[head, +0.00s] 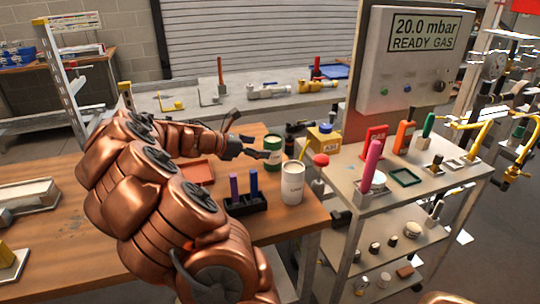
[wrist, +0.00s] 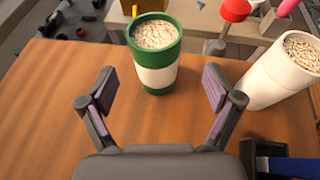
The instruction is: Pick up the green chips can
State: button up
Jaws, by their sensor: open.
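The green can (head: 273,158) stands upright on the wooden table near its far right edge. In the wrist view the green can (wrist: 153,60) has a white band and an open top full of pale flakes. My gripper (head: 257,147) is open and level with the can from the left in the head view. In the wrist view my gripper's fingers (wrist: 160,92) are spread, with the can just beyond and between their tips. Nothing is held.
A white can (head: 292,185) stands close to the green can, to the right in the wrist view. A black rack (head: 246,206) with purple and blue markers sits nearer. An orange tray (head: 197,172) lies left. A metal cart (head: 400,187) with tools stands right of the table.

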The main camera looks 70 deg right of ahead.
aim_at(272, 148)
jog(key=shift+w+x, duration=0.15)
jog(key=shift+x, duration=1.4)
jog(key=shift+w+x, duration=0.15)
jog(key=shift+x, duration=1.4)
jog(key=shift+d+f, duration=0.1)
jog(key=shift+f, duration=0.1)
jog(key=c, duration=1.5)
jog(key=shift+c, duration=0.3)
